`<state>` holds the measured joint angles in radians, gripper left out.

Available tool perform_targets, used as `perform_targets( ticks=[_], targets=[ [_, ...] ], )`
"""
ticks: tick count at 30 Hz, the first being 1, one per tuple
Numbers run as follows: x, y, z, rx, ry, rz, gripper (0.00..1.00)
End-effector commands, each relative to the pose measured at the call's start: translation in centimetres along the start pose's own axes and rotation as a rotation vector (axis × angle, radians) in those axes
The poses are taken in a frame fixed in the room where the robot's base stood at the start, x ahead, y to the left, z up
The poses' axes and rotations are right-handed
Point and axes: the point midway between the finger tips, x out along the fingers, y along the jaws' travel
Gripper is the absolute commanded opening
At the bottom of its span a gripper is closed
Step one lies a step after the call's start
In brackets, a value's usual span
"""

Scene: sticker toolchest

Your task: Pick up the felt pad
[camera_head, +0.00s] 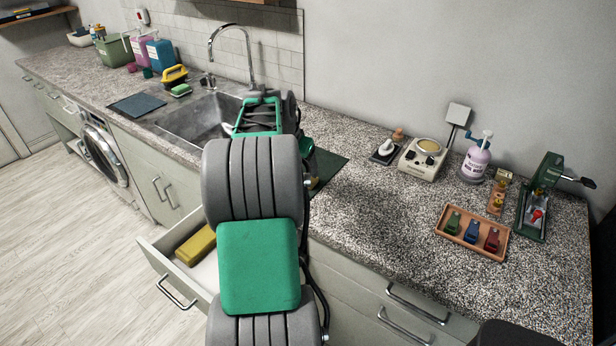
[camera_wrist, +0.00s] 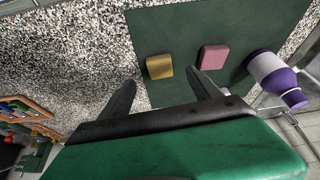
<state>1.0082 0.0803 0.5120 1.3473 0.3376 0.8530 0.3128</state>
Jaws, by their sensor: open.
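In the wrist view a small yellow block-like pad (camera_wrist: 159,66) and a small pink one (camera_wrist: 213,57) lie apart on a flat dark green mat (camera_wrist: 180,30). I cannot tell which of these is the felt pad. My gripper (camera_wrist: 160,76) is open, its two dark fingers apart and nothing held between them. The yellow piece shows just beyond the gap between the fingertips, and the pink one is to its right.
A white and purple bottle (camera_wrist: 276,78) is at the mat's right side. The sink (camera_head: 205,117) is left of my arm. An open drawer (camera_head: 172,255) holds a yellow block. A tray of coloured clips (camera_head: 470,250) and a pump bottle (camera_head: 476,160) are on the right counter.

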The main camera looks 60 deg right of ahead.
Motion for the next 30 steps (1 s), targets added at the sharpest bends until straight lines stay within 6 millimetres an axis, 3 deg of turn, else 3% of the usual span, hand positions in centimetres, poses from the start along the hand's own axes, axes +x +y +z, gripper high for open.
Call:
perform_targets(
  ticks=[3,16,23,30],
  targets=[
    [1.6,1.2,-1.2,0.041,0.003,0.016,0.73],
    [8.0,0.4,-1.2,0.037,0.004,0.013,0.73],
    [8.3,0.3,-1.2,0.036,0.007,0.01,0.73],
    [8.3,0.3,-1.2,0.036,0.007,0.011,0.54]
  ],
)
